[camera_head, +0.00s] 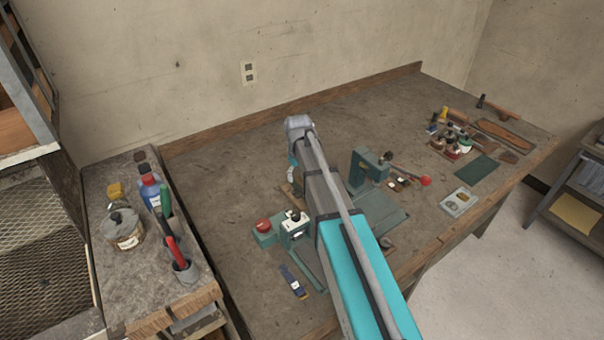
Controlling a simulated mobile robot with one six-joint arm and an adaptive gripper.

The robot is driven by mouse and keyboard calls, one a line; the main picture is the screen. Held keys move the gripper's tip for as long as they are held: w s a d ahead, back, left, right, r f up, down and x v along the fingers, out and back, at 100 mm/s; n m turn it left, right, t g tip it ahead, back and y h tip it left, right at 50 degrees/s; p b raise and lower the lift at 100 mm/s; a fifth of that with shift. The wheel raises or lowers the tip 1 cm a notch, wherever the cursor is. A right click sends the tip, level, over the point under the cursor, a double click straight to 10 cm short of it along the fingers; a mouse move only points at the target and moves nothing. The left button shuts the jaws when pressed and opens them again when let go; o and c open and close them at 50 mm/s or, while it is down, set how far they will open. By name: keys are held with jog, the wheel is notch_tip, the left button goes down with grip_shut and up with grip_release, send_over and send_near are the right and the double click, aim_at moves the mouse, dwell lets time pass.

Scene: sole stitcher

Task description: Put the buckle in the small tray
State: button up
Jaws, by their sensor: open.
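A small pale grey tray (446,205) lies near the right front edge of the workbench, with two small roundish items or hollows in it, too small to tell apart. I cannot make out the buckle for certain; my arm covers part of the bench. My gripper (291,174) hangs at the far end of my arm, over the back middle of the bench, small and partly hidden by the arm. It is open, and I see nothing held in it. It is well to the left of the tray and apart from it.
A green press with a red-knobbed lever (362,172) stands right of my arm; a green-and-white machine (293,225) stands left. Bottles and tools crowd the bench's right end near a dark green mat (476,168). A side bench (150,285) holds cans and bottles. The back left is clear.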

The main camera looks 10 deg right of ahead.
jog(key=shift+r+p, duration=2.05)
jog(key=shift+r, duration=0.35)
